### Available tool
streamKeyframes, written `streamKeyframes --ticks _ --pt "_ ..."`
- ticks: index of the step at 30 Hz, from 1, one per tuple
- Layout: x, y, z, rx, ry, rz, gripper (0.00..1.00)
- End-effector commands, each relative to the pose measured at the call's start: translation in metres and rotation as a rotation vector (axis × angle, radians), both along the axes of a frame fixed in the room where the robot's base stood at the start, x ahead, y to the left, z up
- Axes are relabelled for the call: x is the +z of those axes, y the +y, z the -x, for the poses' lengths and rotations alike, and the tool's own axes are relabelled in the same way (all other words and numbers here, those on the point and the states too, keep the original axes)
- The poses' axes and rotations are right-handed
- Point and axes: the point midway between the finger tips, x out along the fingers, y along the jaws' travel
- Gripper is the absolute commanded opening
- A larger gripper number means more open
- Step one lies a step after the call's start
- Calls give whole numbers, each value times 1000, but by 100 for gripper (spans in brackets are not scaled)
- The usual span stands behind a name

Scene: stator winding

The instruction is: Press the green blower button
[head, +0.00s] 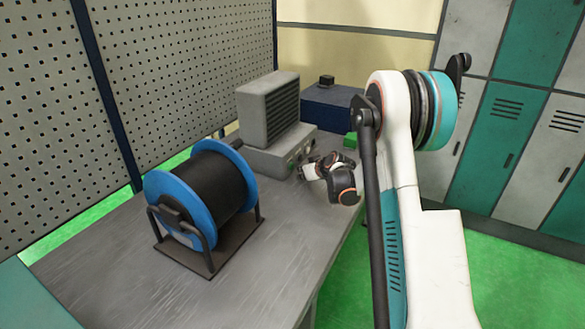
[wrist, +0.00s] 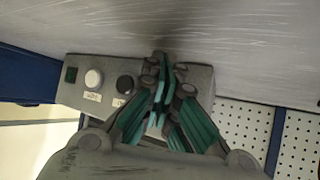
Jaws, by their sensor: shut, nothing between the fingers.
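The blower is a grey ribbed unit (head: 268,108) on a grey base (head: 268,160) at the back of the bench. In the wrist view, the base's control panel (wrist: 190,74) shows a dark green square (wrist: 70,74), a white round control (wrist: 93,78) and a black round control (wrist: 125,84). I cannot tell whether the dark green square is the blower button. My gripper (head: 308,171) is at the panel's front. In the wrist view its closed fingertips (wrist: 163,62) lie over the panel, right of the black control, hiding part of it. Contact cannot be told.
A spool of dark wire with blue flanges (head: 205,195) stands on the bench (head: 225,295) at the left. A blue box (head: 330,108) and a small green block (head: 350,140) are behind my gripper. A perforated panel (head: 180,70) borders the left side. The front of the bench is clear.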

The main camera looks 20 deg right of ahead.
Motion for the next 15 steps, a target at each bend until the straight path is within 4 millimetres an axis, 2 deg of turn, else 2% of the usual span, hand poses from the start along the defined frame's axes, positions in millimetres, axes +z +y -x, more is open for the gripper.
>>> streamKeyframes --ticks 15 --pt "0 5 -6 0 0 0 0"
